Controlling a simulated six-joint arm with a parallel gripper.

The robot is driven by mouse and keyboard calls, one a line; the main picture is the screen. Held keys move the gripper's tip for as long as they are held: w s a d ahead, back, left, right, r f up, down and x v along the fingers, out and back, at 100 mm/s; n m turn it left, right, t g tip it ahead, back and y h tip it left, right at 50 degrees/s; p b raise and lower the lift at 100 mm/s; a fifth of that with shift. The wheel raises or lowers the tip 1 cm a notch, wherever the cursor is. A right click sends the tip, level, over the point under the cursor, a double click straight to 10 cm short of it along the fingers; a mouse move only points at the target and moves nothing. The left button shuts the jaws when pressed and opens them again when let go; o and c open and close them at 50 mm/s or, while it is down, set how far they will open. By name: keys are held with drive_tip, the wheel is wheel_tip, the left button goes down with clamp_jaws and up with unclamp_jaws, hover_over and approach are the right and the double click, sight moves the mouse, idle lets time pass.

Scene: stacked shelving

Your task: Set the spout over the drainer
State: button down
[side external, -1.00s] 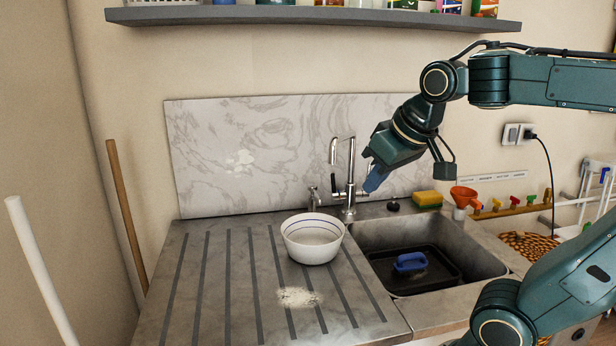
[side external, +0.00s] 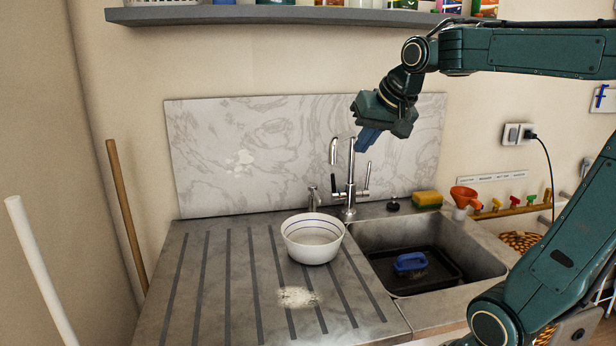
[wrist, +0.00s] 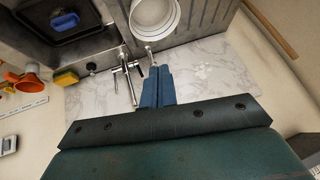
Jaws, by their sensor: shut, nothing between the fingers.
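The chrome tap's spout (side external: 334,150) stands behind the sink, bent over at the top, with its end hanging to the left of the upright pipe. In the wrist view the tap (wrist: 126,72) shows just left of my fingers. My gripper (side external: 364,143) has blue fingers, shut and empty, close to the top of the spout in the side view; I cannot tell whether they touch it. The fingers also show in the wrist view (wrist: 157,76). The grooved drainer (side external: 215,285) lies left of the sink basin (side external: 480,266).
A white bowl (side external: 313,240) stands on the drainer beside the basin, near a pale powdery patch (side external: 298,297). A blue-handled brush (side external: 410,262) lies in a dark tray in the basin. A sponge (side external: 427,199) and orange funnel (side external: 464,196) stand behind it. A shelf (side external: 300,15) runs overhead.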

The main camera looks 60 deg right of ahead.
drive_tip(key=d+r+m, duration=0.1)
drive_tip(key=d+m, duration=0.2)
drive_tip(key=d, duration=0.4)
drive_tip(key=w+d+r+m+h, duration=0.1)
drive_tip(key=d+r+m, duration=0.1)
drive_tip(key=d, duration=0.5)
drive_tip(key=shift+d+m+t, duration=0.3)
drive_tip(key=shift+d+m, duration=0.05)
drive_tip(key=shift+m, duration=0.15)
drive_tip(key=w+d+f, duration=0.2)
drive_tip(key=w+f, duration=0.4)
drive_tip(key=w, duration=0.3)
drive_tip(key=shift+w+d+f, duration=0.2)
drive_tip(key=shift+w+f, duration=0.05)
drive_tip(key=shift+f, duration=0.15)
drive_tip(key=shift+w, duration=0.1)
